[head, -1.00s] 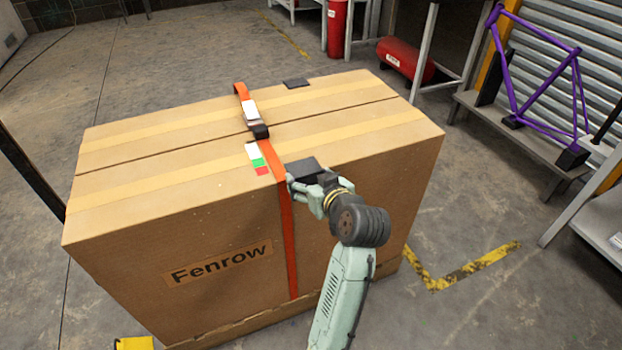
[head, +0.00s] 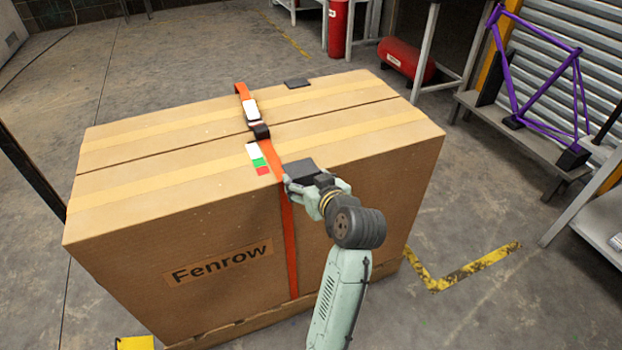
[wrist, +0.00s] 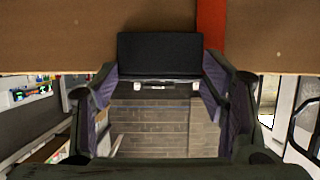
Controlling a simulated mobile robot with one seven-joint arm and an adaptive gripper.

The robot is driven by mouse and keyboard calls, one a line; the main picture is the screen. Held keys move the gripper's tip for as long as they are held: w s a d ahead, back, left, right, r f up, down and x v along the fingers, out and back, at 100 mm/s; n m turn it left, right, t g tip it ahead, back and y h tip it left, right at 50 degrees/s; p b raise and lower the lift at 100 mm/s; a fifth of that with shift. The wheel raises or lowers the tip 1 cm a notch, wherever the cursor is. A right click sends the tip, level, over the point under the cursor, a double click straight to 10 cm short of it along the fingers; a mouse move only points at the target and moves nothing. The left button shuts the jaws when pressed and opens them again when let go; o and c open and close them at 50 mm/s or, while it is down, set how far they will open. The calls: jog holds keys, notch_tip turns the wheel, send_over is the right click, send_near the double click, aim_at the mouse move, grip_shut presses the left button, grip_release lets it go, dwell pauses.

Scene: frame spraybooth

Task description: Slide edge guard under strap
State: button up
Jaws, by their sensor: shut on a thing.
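A dark grey edge guard (head: 301,168) lies at the top front edge of the large cardboard box (head: 130,240), right of the orange strap (head: 291,250). My gripper (head: 290,186) is shut on this guard from the front. In the wrist view the guard (wrist: 160,52) is a wide black plate between my gripper's fingers (wrist: 160,88). The strap (wrist: 211,35) is right against the guard's right side there; I cannot tell whether the guard's edge is under it. A second dark guard (head: 297,83) lies at the box's far top edge, right of the strap and apart from it.
A buckle (head: 251,112) sits on the strap on the box top. A white, green and red label (head: 258,158) is just left of the strap. A purple bike frame (head: 540,80) stands on a bench at right. Floor right of the box is clear.

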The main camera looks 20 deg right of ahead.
jog(key=shift+s+a, duration=0.1)
jog(key=shift+a, duration=2.3)
jog(key=o, duration=1)
